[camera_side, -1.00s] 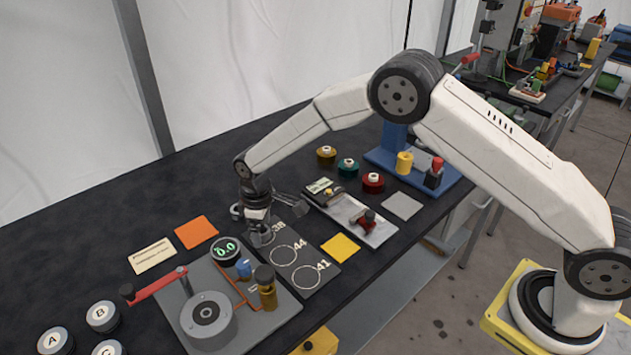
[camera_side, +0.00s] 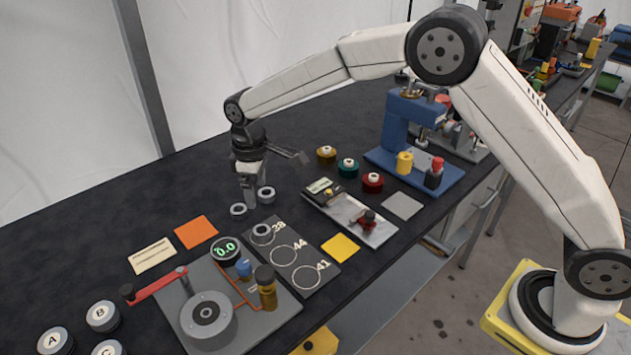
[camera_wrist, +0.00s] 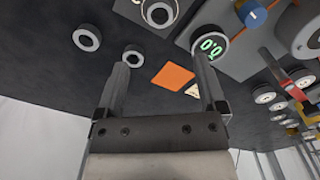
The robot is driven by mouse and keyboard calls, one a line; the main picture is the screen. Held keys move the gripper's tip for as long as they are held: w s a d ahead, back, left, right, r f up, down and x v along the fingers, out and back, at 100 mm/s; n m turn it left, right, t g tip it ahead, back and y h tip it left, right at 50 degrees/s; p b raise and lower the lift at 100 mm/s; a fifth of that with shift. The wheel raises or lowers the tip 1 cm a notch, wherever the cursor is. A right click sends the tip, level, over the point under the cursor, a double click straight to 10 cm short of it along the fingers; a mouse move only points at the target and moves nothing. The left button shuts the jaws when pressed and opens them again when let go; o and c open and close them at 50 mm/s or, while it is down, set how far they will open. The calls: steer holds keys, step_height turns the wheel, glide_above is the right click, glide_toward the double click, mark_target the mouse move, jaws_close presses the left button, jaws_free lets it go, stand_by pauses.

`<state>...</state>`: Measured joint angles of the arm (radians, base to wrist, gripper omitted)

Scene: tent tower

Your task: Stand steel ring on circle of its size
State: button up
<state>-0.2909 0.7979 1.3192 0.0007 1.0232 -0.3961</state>
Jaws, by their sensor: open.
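Three grey steel rings lie flat. One ring (camera_side: 262,230) is on the 38 circle at the far end of the dark card (camera_side: 302,259); it also shows in the wrist view (camera_wrist: 159,14). I cannot tell if it is exactly centred. The card's 44 circle (camera_side: 284,255) and 41 circle (camera_side: 307,277) are empty. Two loose rings lie on the black mat behind the card, a left one (camera_side: 238,210) and a right one (camera_side: 267,194). My gripper (camera_side: 249,198) is open and empty above the mat by these two; in the wrist view (camera_wrist: 160,64) its fingers are wide apart.
Left of the card are a grey plate with a display (camera_side: 226,250) and red lever (camera_side: 156,285), and an orange square (camera_side: 196,232). To the right are a metal tray (camera_side: 345,218), coloured knobbed weights (camera_side: 348,168) and a blue stand (camera_side: 395,125). The back left mat is clear.

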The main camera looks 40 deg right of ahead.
steer(key=shift+r, duration=0.25)
steer(key=shift+d, duration=0.1)
stand_by(0.4)
steer(key=s+d+m+t, duration=0.1)
steer(key=s+d+m, duration=0.1)
steer(key=s+d, duration=0.3)
steer(key=s+d+m, duration=0.3)
steer(key=s+d, duration=0.2)
steer(key=s, duration=0.6)
steer(key=s+d+m+t, duration=0.1)
steer(key=s+d+m, duration=0.1)
steer(key=s+d, duration=0.3)
steer(key=s, duration=0.4)
steer(key=shift+d+m+t, duration=0.3)
steer(key=shift+d+m, duration=0.05)
steer(key=shift+m, duration=0.05)
steer(key=shift+f, duration=0.1)
